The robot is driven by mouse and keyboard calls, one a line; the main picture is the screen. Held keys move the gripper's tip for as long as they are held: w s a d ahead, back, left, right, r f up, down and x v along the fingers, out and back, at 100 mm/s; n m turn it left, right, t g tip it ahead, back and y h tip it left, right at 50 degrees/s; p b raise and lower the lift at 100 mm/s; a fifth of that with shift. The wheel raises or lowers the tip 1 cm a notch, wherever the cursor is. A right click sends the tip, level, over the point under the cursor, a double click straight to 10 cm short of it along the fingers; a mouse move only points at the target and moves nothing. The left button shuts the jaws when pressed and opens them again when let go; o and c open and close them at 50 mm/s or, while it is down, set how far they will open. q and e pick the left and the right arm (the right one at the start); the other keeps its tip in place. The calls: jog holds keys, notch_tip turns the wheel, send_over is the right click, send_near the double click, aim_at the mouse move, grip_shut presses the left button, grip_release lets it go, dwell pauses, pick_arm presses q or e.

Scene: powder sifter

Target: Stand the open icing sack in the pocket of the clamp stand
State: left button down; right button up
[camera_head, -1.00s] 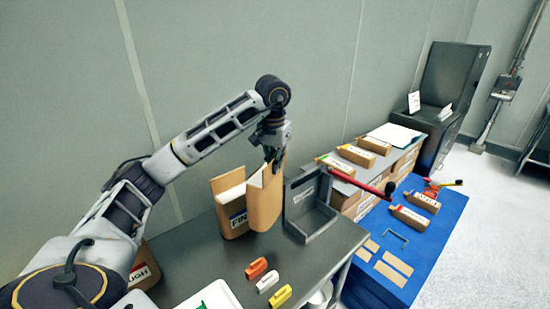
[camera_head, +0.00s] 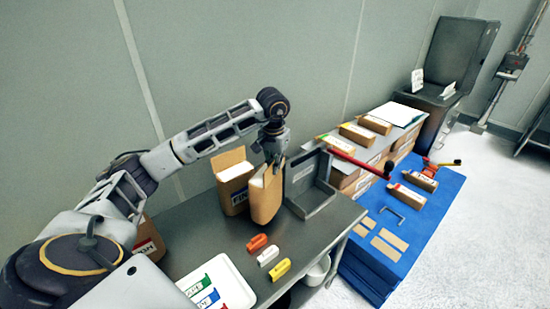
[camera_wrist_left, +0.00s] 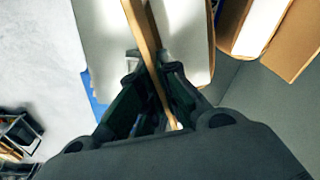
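An open brown paper sack (camera_head: 266,200) with a white inside is near the middle of the head view. My left gripper (camera_head: 275,160) is shut on its top edge from above. In the left wrist view, the fingers (camera_wrist_left: 153,72) pinch the brown sack wall (camera_wrist_left: 143,35), with white on both sides. I cannot tell whether the sack's base touches the bench. The grey clamp stand (camera_head: 318,198), with a red lever (camera_head: 352,159), stands just right of the sack; its pocket looks empty. My right gripper is not in view.
A second open sack (camera_head: 233,184), labelled "FIN...", stands close behind left. Orange (camera_head: 257,242), white (camera_head: 268,255) and yellow (camera_head: 280,270) pieces lie in front. A white tray (camera_head: 238,287) is at the front left. A blue platform (camera_head: 440,205) with boxes is on the right.

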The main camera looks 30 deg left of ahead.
aim_at(275, 177)
pick_arm(q)
jog(key=shift+f, duration=0.25)
dwell(0.3)
jog(key=shift+f, duration=1.85)
jog(key=c, duration=1.6)
grip_release()
jog(key=shift+s, duration=0.1)
jog(key=shift+c, duration=0.2)
jog(key=shift+f, duration=0.1)
notch_tip(275, 177, up, 12)
jog(key=s, duration=0.1)
jog(key=shift+s+d+b, duration=0.15)
jog(key=shift+d+b, duration=0.15)
jog(key=shift+b, duration=0.1)
jog(key=shift+o, duration=0.2)
